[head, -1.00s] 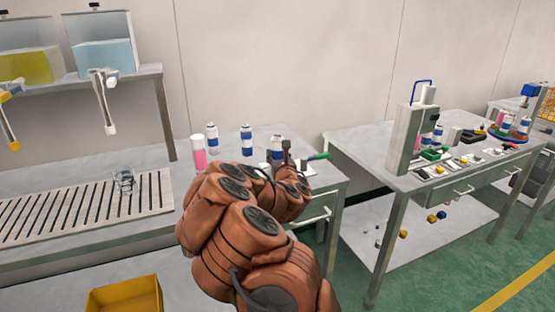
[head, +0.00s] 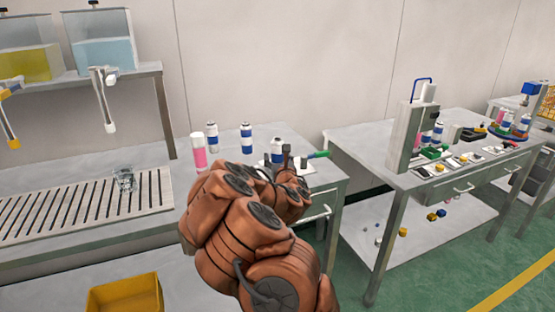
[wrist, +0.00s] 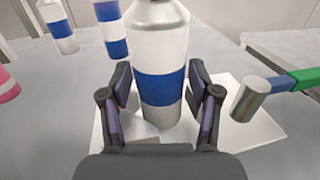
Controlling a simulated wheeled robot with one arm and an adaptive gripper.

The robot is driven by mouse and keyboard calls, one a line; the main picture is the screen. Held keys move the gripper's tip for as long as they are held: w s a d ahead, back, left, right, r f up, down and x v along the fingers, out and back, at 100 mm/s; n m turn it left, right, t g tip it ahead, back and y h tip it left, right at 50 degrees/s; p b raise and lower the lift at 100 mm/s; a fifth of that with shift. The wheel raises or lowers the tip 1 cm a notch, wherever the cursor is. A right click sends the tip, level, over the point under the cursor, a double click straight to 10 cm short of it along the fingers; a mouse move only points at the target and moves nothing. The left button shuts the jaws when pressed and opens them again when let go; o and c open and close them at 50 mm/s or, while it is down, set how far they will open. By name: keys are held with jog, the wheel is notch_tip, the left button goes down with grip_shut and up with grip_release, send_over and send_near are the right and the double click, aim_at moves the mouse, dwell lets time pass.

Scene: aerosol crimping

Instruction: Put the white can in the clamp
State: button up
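The white can with a blue band (wrist: 160,50) stands upright on a white sheet in the wrist view. In the head view it (head: 277,146) shows behind my arm, its lower part hidden. My gripper (wrist: 160,78) has one finger on each side of the can, with what look like narrow gaps. Its fingers are hidden by my arm in the head view. A metal cylinder with a blue and green handle (wrist: 250,98) lies just right of the can; its green handle (head: 318,155) also shows in the head view. I cannot tell which object is the clamp.
Other blue-banded cans (head: 246,138) and a pink-and-white can (head: 199,152) stand on the same table (head: 230,138). A glass (head: 124,180) is on the slatted tray (head: 90,205). A second table (head: 355,147) at right, across a gap, carries a grey upright device (head: 405,135) and small parts.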

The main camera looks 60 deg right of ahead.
aim_at(279, 160)
jog(key=shift+a+r+p, duration=0.1)
jog(key=shift+r+p, duration=0.1)
jog(key=shift+p, duration=0.1)
jog(key=shift+s+a+f, duration=0.1)
jog(key=shift+s+a, duration=0.15)
jog(key=shift+s, duration=0.05)
jog(key=b+v, duration=0.1)
jog(key=v, duration=0.4)
jog(key=b, duration=0.2)
jog(key=s+b, duration=0.1)
jog(key=shift+f+b, duration=0.25)
jog(key=shift+b, duration=0.1)
jog(key=b+v, duration=0.1)
jog(key=b, duration=0.4)
jog(key=shift+s+a, duration=0.15)
jog(key=shift+a, duration=0.1)
jog(key=b, duration=0.1)
jog(key=a+b, duration=0.1)
jog(key=b, duration=0.1)
jog(key=shift+s+r, duration=0.2)
jog(key=shift+b+v, duration=0.55)
jog(key=shift+v, duration=0.85)
jog(key=shift+r, duration=0.15)
jog(key=shift+a, duration=0.1)
